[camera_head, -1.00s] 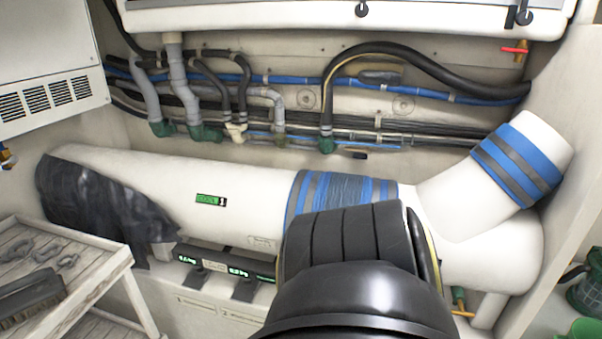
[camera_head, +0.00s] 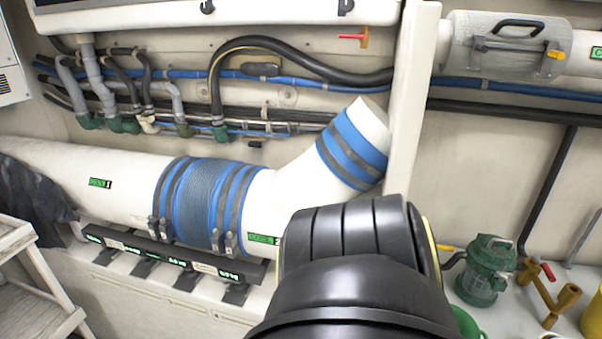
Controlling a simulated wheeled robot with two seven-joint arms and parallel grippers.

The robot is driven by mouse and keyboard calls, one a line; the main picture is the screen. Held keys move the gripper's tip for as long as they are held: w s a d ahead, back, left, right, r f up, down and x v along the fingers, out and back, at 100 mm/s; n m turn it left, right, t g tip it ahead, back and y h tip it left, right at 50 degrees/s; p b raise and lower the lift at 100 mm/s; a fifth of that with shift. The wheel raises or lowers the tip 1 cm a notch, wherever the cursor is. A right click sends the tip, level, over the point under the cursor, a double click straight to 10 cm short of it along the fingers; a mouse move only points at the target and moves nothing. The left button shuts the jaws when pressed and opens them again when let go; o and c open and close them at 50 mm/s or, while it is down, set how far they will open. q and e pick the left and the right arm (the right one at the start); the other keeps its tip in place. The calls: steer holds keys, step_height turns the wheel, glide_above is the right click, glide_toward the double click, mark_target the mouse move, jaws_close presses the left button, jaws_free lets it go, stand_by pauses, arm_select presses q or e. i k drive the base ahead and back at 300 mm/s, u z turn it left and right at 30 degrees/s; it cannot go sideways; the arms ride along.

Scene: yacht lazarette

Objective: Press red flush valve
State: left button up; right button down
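Two valves with red handles show in the head view, and I cannot tell which one is the flush valve. One red lever (camera_head: 352,36) with a yellow-brass body sticks out from the back wall at the upper middle. Another small red handle (camera_head: 547,271) sits on a brass valve (camera_head: 556,298) with open pipe ends, low at the right beside the green strainer. A black ridged part of my own body fills the lower middle. Neither gripper's fingers show, so their distance from the valves is hidden.
A thick white pipe (camera_head: 125,184) with a blue sleeve (camera_head: 200,204) crosses the left. A white post (camera_head: 413,100) stands mid-view. A green strainer (camera_head: 487,272) stands at the right. A slatted cart (camera_head: 30,290) is at lower left.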

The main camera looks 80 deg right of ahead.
mark_target(536, 258)
steer(key=k, duration=1.75)
steer(key=z, duration=2.65)
